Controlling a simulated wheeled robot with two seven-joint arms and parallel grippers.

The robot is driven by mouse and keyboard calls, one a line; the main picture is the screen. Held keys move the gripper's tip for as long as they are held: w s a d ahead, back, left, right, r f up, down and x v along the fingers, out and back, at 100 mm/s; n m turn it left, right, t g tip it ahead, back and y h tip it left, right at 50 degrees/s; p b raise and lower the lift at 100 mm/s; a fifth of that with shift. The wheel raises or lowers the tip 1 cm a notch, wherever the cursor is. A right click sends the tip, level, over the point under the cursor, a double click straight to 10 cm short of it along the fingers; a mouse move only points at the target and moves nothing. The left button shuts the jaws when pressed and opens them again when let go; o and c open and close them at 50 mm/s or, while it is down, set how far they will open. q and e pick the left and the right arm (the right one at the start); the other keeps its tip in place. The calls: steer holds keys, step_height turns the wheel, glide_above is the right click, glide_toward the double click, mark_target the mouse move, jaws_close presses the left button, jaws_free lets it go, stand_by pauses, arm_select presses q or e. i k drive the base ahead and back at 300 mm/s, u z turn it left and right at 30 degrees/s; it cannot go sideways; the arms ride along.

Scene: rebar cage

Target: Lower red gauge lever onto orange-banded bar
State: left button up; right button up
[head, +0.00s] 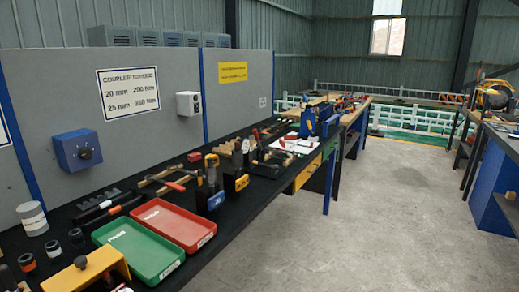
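No gripper of mine shows clearly in the head view. Dark bars (112,210) lie on the black bench at the left, behind the green tray, and one has an orange-red section near its end. A red-handled tool (172,183) lies just behind the red tray; I cannot tell whether it is the gauge lever. Another small red item (283,142) lies on a white sheet farther along the bench. The view is too small to pick out the red lever or the orange band for certain, and nothing shows a lever touching a bar.
A green tray (150,277) and a red tray (205,240) lie at the bench's front edge. Black-and-yellow blocks (236,184) stand beyond them. A yellow fixture (86,279) is at bottom left. A grey panel (150,62) backs the bench. The concrete floor (385,215) to the right is clear.

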mark_target(255, 132)
steer(key=z, duration=0.9)
steer(key=i, duration=1.5)
steer(key=u, duration=0.45)
